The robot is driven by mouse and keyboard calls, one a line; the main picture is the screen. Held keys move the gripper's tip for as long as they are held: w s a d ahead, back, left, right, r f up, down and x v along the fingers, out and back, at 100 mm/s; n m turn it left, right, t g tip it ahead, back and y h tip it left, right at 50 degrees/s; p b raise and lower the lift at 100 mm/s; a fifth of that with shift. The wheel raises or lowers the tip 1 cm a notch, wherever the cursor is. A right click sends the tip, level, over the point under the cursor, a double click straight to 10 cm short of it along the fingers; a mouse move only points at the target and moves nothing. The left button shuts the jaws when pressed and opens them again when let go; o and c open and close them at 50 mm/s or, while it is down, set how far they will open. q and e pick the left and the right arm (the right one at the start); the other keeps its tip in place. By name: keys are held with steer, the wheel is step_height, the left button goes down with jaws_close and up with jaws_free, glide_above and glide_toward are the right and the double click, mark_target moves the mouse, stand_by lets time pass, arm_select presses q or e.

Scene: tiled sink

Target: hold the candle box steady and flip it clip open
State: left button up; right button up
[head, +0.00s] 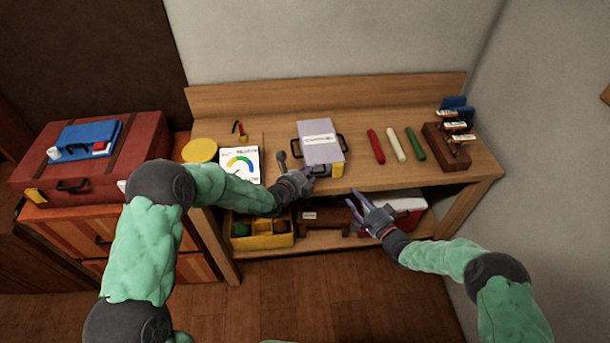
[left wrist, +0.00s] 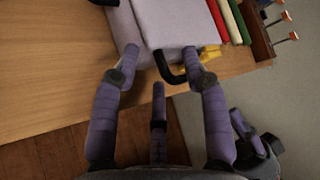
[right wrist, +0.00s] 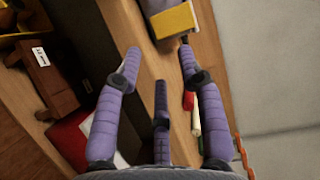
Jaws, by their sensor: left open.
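The candle box (head: 321,153), a pale lavender case with a white label, lies on the wooden workbench near its front edge. It has black handles, and a yellow clip (head: 338,170) on its front right corner. My left gripper (head: 308,175) is open at the box's front edge. In the left wrist view its fingers stand either side of the front handle (left wrist: 172,72); I cannot tell whether they touch the box. My right gripper (head: 358,202) is open and empty, in front of the bench and below the clip. In the right wrist view the clip (right wrist: 174,20) shows beyond its fingertips.
Red, white and green sticks (head: 396,146) and a wooden rack (head: 448,150) lie to the right. A gauge card (head: 240,164) and a yellow disc (head: 200,150) are left. The lower shelf holds a yellow bin (head: 262,240) and a red-and-white box (head: 408,203).

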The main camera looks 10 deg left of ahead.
arm_select(q)
jaws_close()
arm_select(e)
jaws_close()
steer(key=s+a+r+m+h, duration=0.1)
steer(key=s+r+m+h, duration=0.1)
steer(key=s+m+h, duration=0.3)
steer(key=shift+s+a+r+h, duration=0.2)
steer(key=shift+s+h, duration=0.3)
steer(key=shift+s, duration=0.4)
